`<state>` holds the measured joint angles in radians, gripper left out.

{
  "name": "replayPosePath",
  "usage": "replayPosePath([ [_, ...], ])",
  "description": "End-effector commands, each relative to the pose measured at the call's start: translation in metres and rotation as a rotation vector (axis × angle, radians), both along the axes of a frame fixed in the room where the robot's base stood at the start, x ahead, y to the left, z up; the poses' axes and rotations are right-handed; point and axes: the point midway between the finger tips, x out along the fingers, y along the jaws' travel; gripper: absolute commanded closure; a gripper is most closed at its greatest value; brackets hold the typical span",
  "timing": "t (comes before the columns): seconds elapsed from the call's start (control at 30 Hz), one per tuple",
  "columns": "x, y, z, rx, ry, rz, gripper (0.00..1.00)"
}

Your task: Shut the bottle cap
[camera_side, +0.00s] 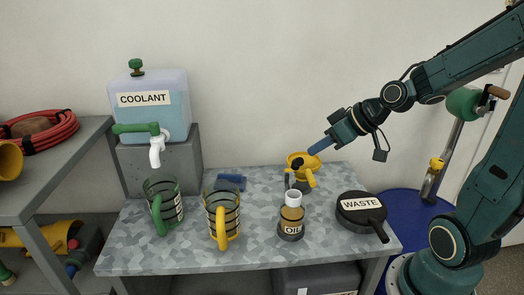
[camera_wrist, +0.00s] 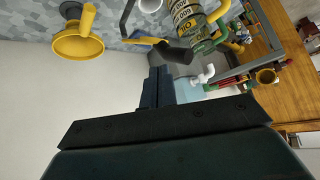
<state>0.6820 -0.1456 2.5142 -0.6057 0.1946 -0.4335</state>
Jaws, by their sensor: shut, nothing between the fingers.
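The brown OIL bottle (camera_side: 291,222) stands upright on the bench, its white neck (camera_side: 294,198) uncovered. A dark piece (camera_side: 297,163), apparently the cap, stands up above and behind the neck on a thin dark arm, so the bottle looks open. In the wrist view the white neck (camera_wrist: 150,4) is at the top edge, and the dark cap piece (camera_wrist: 178,53) lies just beyond my fingertips. My gripper (camera_side: 312,151) is shut and empty, above and behind the bottle, close to the cap; its fingers also show in the wrist view (camera_wrist: 158,72). I cannot tell whether they touch it.
A yellow funnel (camera_side: 310,178) is behind the bottle. The black WASTE pan (camera_side: 361,219) lies to the right. A yellow-handled mug (camera_side: 222,215) and a green-handled mug (camera_side: 161,205) stand to the left. A blue item (camera_side: 230,182) and the COOLANT tank (camera_side: 150,115) are farther back.

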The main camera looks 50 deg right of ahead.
Motion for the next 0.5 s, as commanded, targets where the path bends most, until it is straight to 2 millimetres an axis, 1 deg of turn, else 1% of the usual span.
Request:
replayPosePath([
  [0.2,-0.016,-0.005,0.017,-0.002,-0.004,-0.004,1.00],
  [0.5,-0.035,-0.010,0.038,-0.001,-0.003,-0.003,1.00],
])
